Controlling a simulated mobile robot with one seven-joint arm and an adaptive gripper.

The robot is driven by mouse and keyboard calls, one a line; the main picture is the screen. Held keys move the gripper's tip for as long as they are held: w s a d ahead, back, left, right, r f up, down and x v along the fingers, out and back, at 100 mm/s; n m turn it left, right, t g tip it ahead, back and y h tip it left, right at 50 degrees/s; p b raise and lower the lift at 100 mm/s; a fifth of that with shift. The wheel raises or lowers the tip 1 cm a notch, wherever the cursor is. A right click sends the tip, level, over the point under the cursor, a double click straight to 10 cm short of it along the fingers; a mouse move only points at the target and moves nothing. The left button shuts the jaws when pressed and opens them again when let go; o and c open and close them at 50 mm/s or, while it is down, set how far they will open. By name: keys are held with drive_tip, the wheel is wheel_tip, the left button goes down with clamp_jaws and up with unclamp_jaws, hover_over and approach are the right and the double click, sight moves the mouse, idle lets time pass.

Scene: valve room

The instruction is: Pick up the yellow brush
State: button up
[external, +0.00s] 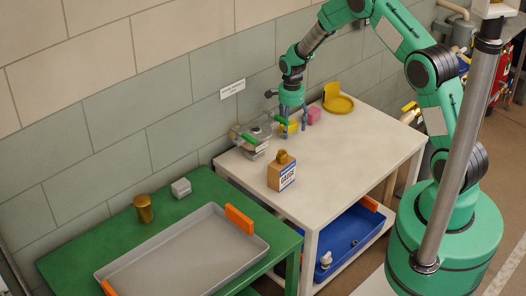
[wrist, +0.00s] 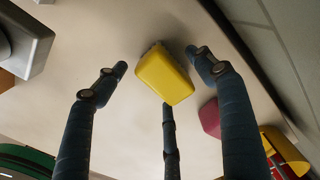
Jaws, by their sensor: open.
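The yellow brush (external: 290,127) lies on the pale worktable near the wall and shows as a yellow block with a dark edge in the wrist view (wrist: 164,76). My gripper (external: 293,130) points down over it from above. In the wrist view my gripper (wrist: 157,60) has its dark fingers spread around the brush, with visible gaps to the left and right fingers. One finger's tip lies close to the brush's lower edge; I cannot tell whether it touches. The fingers partly hide the brush in the external view.
A pink block (external: 314,115) sits close to the right of the brush, with a yellow dustpan-like piece (external: 339,103) beyond. A grey metal object (external: 255,139) is to the left. A labelled brown container (external: 282,172) stands in front. The table's right side is clear.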

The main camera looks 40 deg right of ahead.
drive_tip(key=c, duration=1.3)
drive_tip(key=shift+r, duration=0.8)
wheel_tip(320, 180, up, 2)
drive_tip(key=shift+r+p, duration=0.15)
drive_tip(key=shift+p, duration=0.5)
drive_tip(key=s, duration=0.5)
drive_tip(key=s+a+p, duration=0.1)
drive_tip(key=s, duration=0.4)
drive_tip(key=s+a+r+p, duration=0.1)
drive_tip(key=s, duration=0.5)
drive_tip(key=shift+a+r, duration=0.1)
drive_tip(key=shift+a, duration=0.1)
